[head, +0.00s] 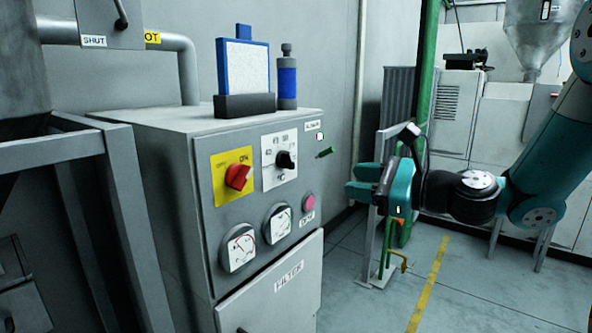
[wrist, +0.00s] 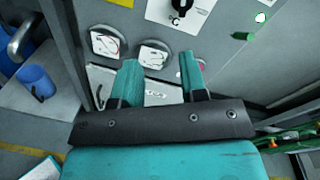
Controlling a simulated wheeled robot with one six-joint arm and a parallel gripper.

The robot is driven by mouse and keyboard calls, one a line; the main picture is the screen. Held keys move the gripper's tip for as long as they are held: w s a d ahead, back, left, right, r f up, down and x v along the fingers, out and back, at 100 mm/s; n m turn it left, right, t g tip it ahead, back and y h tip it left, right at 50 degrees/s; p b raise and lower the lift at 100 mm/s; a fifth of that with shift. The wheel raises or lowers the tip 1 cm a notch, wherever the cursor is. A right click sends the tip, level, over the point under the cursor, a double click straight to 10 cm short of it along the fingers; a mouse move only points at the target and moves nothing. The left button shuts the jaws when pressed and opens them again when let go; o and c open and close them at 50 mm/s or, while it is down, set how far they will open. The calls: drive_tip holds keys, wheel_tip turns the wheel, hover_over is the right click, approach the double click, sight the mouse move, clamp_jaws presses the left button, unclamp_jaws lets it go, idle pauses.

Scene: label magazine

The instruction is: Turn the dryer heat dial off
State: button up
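The dryer's grey control cabinet (head: 165,170) stands at the middle left of the head view. A black dial (head: 286,160) sits on a white plate with small marks, too small to read surely. I take it as the heat dial; it also shows at the top of the wrist view (wrist: 180,8), partly cut off. My gripper (head: 360,181) is right of the cabinet's front, apart from the dial. In the wrist view my gripper (wrist: 161,78) has its two teal fingers apart with nothing between them.
A red switch (head: 238,177) on a yellow plate marked ON is left of the dial. Two gauges (head: 239,249), a pink button (head: 309,202) and a small green lever (head: 325,152) share the panel. A blue-framed filter (head: 243,68) and a bottle (head: 287,80) stand on top.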

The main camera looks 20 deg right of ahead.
drive_tip(key=d+m, duration=0.2)
drive_tip(key=t+p, duration=0.1)
drive_tip(key=p, duration=1)
approach(292, 160)
drive_tip(key=shift+h, duration=0.3)
drive_tip(key=x, duration=0.7)
drive_tip(key=shift+w+a+r, duration=0.15)
drive_tip(key=shift+a+r, duration=0.15)
drive_tip(key=shift+w+a+f, duration=0.15)
drive_tip(key=shift+w+a, duration=0.2)
drive_tip(key=shift+w, duration=0.25)
clamp_jaws()
